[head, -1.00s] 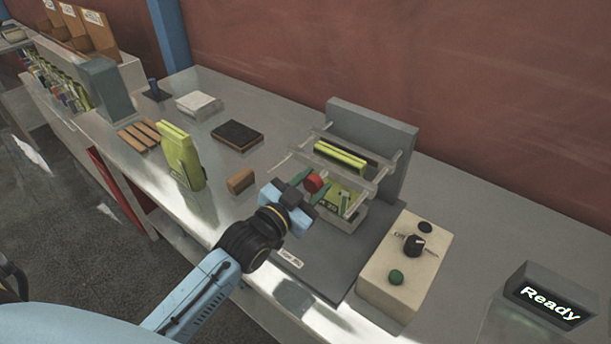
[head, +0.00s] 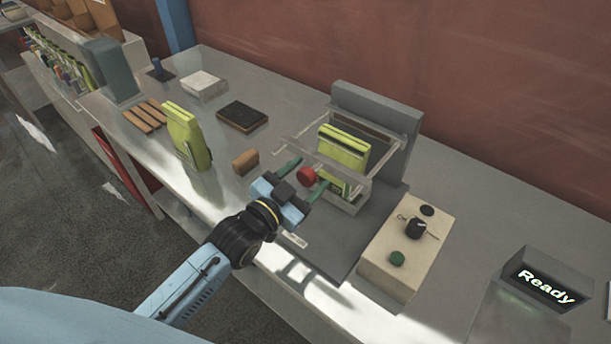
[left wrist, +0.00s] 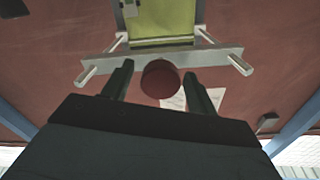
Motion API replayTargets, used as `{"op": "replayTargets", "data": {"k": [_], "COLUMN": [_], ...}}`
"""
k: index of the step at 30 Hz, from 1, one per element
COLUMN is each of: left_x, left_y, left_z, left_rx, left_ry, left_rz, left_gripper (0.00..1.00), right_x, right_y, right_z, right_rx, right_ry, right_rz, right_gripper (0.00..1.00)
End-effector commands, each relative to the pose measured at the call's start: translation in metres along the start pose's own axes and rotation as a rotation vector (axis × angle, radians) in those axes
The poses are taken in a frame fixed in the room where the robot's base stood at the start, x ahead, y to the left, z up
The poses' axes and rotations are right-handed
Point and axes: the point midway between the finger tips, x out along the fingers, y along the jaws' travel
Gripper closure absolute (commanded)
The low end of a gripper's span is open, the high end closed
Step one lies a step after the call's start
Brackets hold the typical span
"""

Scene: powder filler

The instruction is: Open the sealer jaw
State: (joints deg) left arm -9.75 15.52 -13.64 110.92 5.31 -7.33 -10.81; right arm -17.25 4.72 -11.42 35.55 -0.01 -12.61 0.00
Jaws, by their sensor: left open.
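The sealer (head: 372,108) is a grey upright block on a grey base, with a pale jaw bar (head: 350,184) in front of it. A red round knob (head: 306,175) sits on the front of the bar. A yellow-green pouch (head: 343,150) stands upright between bar and block, and shows in the left wrist view (left wrist: 160,20). My left gripper (head: 308,172) is open with its green fingers on either side of the knob. The left wrist view shows the knob (left wrist: 160,79) between the fingers (left wrist: 158,72); contact cannot be told. My right gripper is not in view.
A beige control box (head: 405,250) with a dial stands right of the sealer, and a display (head: 545,285) reads "Ready". Another green pouch (head: 186,135), a brown block (head: 245,161), a black pad (head: 241,116) and a white block (head: 203,86) stand left.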

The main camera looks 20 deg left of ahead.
Motion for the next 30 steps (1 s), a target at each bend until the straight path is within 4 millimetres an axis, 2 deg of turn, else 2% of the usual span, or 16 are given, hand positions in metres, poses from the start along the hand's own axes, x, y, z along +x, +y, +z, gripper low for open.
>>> {"op": "replayTargets", "data": {"k": [5,8,21,25,30], "left_x": [-0.005,-0.017,-0.102,-0.119,-0.131], "left_y": [0.0,0.0,0.001,0.001,0.0], "left_z": [0.001,0.002,0.002,0.001,0.0], "left_rx": [0.0,0.0,0.0,-0.001,0.0], "left_ry": [-0.001,-0.002,-0.003,-0.002,0.0], "left_rz": [0.0,0.0,0.002,0.001,0.0], "left_gripper": [0.42,0.42,0.42,0.42,0.42], "right_x": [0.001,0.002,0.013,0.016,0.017], "right_y": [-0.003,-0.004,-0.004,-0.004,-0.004], "right_z": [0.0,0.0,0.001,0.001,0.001], "right_rx": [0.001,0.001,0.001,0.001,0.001], "right_ry": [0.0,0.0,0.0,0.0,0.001], "right_rz": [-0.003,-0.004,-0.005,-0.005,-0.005], "right_gripper": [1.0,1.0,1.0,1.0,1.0]}}
